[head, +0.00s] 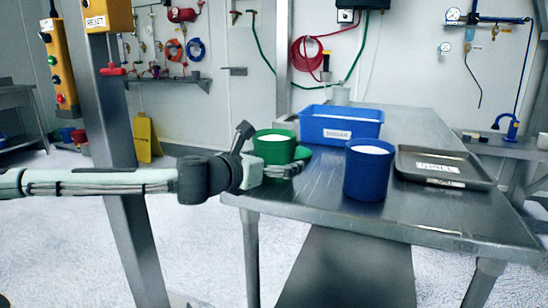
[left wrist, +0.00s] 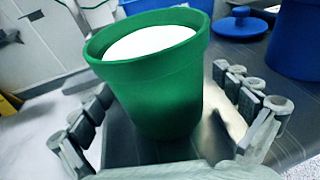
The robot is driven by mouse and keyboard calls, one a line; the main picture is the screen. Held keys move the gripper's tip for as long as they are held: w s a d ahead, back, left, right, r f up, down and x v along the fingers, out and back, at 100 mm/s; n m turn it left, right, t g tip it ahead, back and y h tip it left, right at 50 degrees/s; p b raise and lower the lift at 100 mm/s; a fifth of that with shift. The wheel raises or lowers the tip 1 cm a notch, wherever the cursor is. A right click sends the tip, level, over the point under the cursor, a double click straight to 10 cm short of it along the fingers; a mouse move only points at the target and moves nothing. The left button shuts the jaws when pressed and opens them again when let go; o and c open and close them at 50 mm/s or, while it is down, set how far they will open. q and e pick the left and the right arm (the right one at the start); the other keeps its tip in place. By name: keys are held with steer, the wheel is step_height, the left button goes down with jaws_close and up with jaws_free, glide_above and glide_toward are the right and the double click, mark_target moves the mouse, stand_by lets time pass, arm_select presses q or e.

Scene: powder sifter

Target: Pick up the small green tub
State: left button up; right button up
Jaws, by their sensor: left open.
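The small green tub (head: 274,148) stands at the left end of the metal table and holds white powder. In the left wrist view the tub (left wrist: 155,95) fills the middle, between the spread fingers of my left gripper (left wrist: 160,125). In the head view my left gripper (head: 265,165) reaches in from the left, level with the tub. It is open, with a finger on either side of the tub. A gap shows between the right finger and the tub. The tub's far side is hidden. My right gripper is not in view.
A larger blue tub (head: 368,172) with white powder stands to the right. A blue bin (head: 340,130) is behind, and a dark grey tray (head: 480,183) lies at the right. A green lid (head: 303,153) shows beside the green tub. The table's front middle (head: 310,190) is clear.

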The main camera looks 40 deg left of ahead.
arm_select(q)
steer(key=c, duration=1.4)
steer(key=shift+c, duration=0.8)
steer(key=shift+r, duration=0.15)
